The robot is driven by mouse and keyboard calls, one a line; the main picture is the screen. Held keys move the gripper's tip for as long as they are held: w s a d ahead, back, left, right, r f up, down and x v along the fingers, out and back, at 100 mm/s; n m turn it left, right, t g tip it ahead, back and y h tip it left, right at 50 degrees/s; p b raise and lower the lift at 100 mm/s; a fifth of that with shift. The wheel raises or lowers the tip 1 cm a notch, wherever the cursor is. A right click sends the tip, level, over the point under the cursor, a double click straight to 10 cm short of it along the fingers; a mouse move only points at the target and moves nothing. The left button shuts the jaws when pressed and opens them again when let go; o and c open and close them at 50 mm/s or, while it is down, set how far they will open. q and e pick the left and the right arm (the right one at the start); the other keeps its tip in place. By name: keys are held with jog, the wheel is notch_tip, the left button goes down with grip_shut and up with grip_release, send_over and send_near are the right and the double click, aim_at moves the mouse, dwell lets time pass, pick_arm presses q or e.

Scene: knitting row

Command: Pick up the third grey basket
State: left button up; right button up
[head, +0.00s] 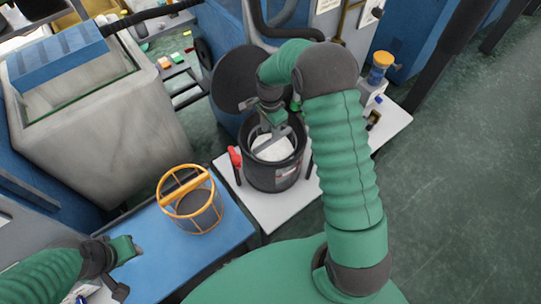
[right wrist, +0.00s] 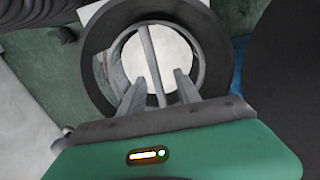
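A dark round container (head: 273,178) stands on a white table, with a pale round interior. A grey bar (head: 270,141), like a handle, crosses its mouth; whether it belongs to a grey basket inside is unclear. The bar (right wrist: 152,62) also shows in the right wrist view. My right gripper (right wrist: 157,88) is open above the container, with one finger on each side of the bar. A grey mesh basket with an orange rim and handle (head: 184,188) stands on the blue table, left of the container. My left gripper (head: 130,270) is low at the left, apart from both; its opening is unclear.
A large dark disc, perhaps a lid (head: 240,78), stands behind the container. A red-handled item (head: 235,157) is at its left side. Bottles (head: 380,68) stand at the white table's (head: 390,127) right. A big grey tub (head: 90,125) is at the left.

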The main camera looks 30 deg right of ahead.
aim_at(272, 144)
jog(key=f, duration=0.5)
jog(key=f+p, duration=0.1)
jog(key=f, duration=0.1)
jog(key=shift+s+d+f, duration=0.2)
jog(key=shift+s+d, duration=0.05)
jog(key=shift+s, duration=0.15)
jog(key=shift+w+a+f, duration=0.1)
jog(key=shift+a, duration=0.15)
jog(key=shift+d, duration=0.35)
grip_shut()
jog(key=shift+a, duration=0.15)
